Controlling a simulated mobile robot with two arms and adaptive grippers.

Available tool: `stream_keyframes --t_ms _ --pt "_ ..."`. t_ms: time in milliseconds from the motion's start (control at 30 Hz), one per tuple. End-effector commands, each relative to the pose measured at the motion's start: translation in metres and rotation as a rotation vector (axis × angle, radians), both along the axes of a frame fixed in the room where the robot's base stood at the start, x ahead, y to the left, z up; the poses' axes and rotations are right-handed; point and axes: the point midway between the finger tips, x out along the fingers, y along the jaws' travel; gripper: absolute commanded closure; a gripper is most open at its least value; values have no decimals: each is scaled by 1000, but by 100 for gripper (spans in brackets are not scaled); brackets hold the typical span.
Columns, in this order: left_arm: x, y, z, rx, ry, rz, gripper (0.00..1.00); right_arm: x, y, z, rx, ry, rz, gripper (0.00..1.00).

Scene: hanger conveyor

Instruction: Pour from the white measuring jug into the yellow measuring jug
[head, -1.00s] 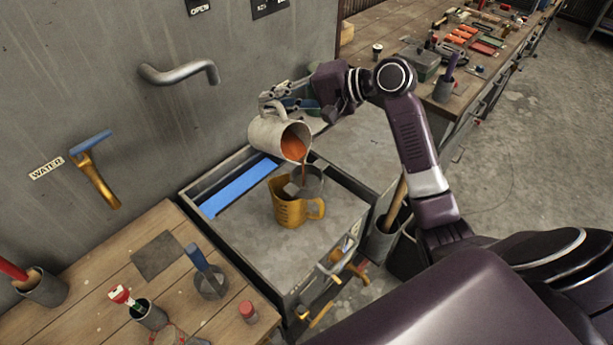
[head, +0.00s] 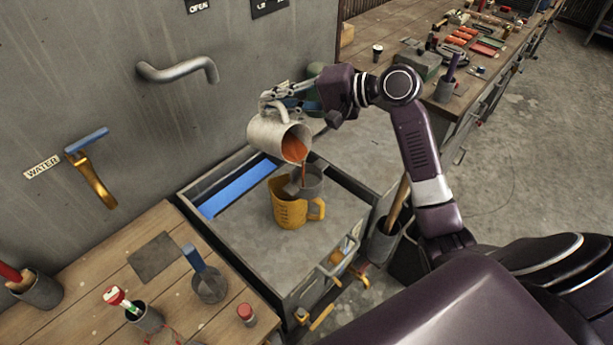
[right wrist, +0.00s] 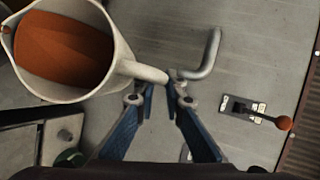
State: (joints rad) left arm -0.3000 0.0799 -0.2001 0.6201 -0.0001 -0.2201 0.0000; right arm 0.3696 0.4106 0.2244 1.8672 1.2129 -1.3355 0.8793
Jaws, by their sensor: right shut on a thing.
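The white measuring jug (head: 270,133) is tilted in the air, its mouth towards the lower right. Orange-red liquid fills its mouth and runs in a thin stream down to the yellow measuring jug (head: 290,212). The yellow jug stands upright in the sink-like tray, handle to the right; its inside is mostly hidden. My right gripper (head: 277,97) is shut on the white jug's handle. In the right wrist view the white jug (right wrist: 112,85) is at upper left, its handle between the blue fingers (right wrist: 160,88). My left gripper is not in view.
A wooden bench (head: 120,255) with tools and cups is at left. A pipe (head: 178,73) and a water lever (head: 92,180) stick out from the wall.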

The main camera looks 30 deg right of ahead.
Motion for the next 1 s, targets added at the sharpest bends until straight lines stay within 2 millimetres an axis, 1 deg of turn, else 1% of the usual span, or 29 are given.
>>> stream_keyframes --t_ms 333,1000 --pt "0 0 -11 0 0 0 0 -4 -2 0 14 -40 -2 100" --pt "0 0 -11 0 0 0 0 -4 -2 0 14 -44 -2 100"
